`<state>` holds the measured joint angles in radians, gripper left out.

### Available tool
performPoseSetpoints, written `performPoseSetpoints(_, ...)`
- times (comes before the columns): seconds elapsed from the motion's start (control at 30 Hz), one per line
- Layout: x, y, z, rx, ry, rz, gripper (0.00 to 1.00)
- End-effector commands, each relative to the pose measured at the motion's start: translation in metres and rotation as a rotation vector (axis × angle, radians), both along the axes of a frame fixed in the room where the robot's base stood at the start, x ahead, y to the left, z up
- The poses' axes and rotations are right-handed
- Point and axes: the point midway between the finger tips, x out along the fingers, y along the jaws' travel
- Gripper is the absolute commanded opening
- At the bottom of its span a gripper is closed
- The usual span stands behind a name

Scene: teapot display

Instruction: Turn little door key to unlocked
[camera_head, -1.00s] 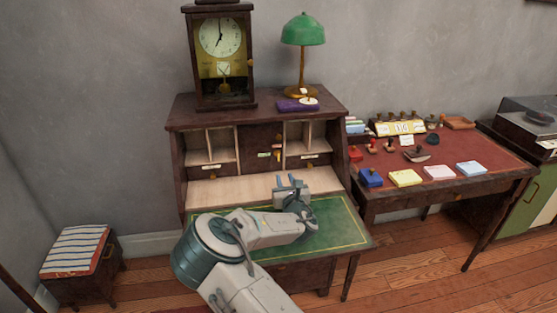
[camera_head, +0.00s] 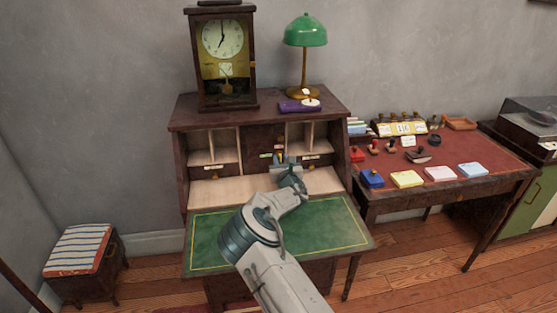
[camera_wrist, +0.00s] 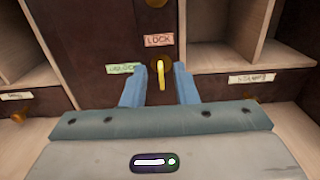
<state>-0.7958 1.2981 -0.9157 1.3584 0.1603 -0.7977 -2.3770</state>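The little door (camera_wrist: 98,28) is a dark panel in the middle of the desk's back compartments. A brass key (camera_wrist: 160,76) stands out of it, its bow hanging roughly vertical, below a pink "LOCK" label (camera_wrist: 159,41). A green label (camera_wrist: 123,69), partly covered by a finger and seemingly reading "UNLOCK", is to the key's left. My gripper (camera_wrist: 158,72) is open, with one blue finger on each side of the key and gaps between.
Open cubbyholes and small labelled drawers flank the door. The green writing surface (camera_head: 215,238) below is clear. A clock (camera_head: 225,55), a green lamp (camera_head: 306,32) and a purple book (camera_head: 292,106) stand on top of the desk. A red-topped table (camera_head: 455,155) is at the right.

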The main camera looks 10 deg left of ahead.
Motion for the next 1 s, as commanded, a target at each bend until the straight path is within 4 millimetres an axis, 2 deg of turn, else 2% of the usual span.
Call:
performPoseSetpoints(0.4, 0.005, 0.001, 0.000, 0.000, 0.000, 0.000, 0.26)
performPoseSetpoints(0.43, 0.005, 0.001, 0.000, 0.000, 0.000, 0.000, 0.21)
performPoseSetpoints(0.5, 0.005, 0.001, 0.000, 0.000, 0.000, 0.000, 0.01)
performPoseSetpoints(0.53, 0.005, 0.001, 0.000, 0.000, 0.000, 0.000, 0.00)
performPoseSetpoints(0.63, 0.005, 0.001, 0.000, 0.000, 0.000, 0.000, 0.00)
performPoseSetpoints(0.67, 0.005, 0.017, 0.000, 0.001, -0.001, 0.004, 0.00)
performPoseSetpoints(0.73, 0.005, 0.009, 0.000, 0.002, 0.000, 0.003, 0.00)
performPoseSetpoints(1.0, 0.004, 0.006, -0.003, 0.062, 0.016, 0.006, 0.00)
